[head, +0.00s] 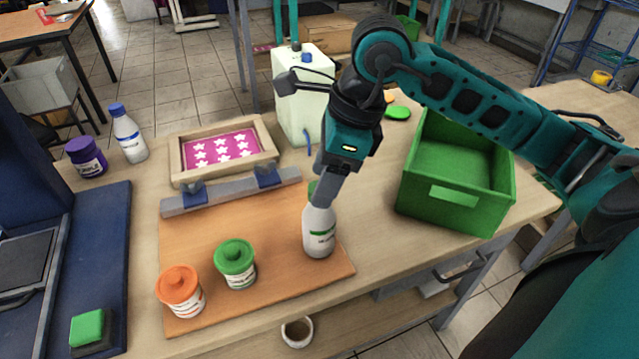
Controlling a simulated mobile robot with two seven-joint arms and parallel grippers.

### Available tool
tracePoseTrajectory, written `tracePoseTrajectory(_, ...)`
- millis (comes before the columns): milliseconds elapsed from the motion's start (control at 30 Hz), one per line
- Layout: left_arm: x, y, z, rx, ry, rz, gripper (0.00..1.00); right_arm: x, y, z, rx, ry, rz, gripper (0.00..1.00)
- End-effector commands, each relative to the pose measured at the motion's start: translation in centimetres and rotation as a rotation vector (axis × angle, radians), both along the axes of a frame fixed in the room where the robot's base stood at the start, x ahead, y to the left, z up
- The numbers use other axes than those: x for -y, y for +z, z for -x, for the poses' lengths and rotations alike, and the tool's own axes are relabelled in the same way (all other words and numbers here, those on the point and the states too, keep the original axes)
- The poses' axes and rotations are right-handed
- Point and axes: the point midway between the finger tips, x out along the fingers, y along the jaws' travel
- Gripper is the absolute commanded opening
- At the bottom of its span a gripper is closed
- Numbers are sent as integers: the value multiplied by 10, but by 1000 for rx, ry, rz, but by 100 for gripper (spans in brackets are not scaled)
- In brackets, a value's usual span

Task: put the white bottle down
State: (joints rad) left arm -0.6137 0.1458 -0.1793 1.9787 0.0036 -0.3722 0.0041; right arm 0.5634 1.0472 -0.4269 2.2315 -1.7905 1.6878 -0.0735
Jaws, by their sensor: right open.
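A white bottle (319,235) with a green band on its label and a green top stands upright near the right edge of the orange-brown board (210,324). My right gripper (323,198) reaches down to the bottle's top from above. Its jaws are open, and a finger hides part of the bottle's neck and cap. I cannot tell whether a finger touches the bottle. A second white bottle (130,138), with a blue cap, stands upright at the back left of the table. My left gripper is not in view.
An orange jar (180,292) and a green jar (235,265) stand on the board. Behind are a wooden frame with a pink star print (222,150), a purple jar (86,157) and a pale canister (300,85). A green crate (455,194) stands right.

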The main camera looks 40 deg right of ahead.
Motion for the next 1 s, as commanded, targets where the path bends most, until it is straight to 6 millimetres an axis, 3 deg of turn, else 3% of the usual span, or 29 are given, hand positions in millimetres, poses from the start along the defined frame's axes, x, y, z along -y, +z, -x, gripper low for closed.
tracePoseTrajectory(200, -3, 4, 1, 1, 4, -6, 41, 12, 50, 7, 6, -3, 2, 61)
tracePoseTrajectory(400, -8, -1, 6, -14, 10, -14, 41, 19, 78, 13, 3, -2, 1, 61)
tracePoseTrajectory(1000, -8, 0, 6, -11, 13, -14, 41, 22, 87, 16, 0, -1, 0, 61)
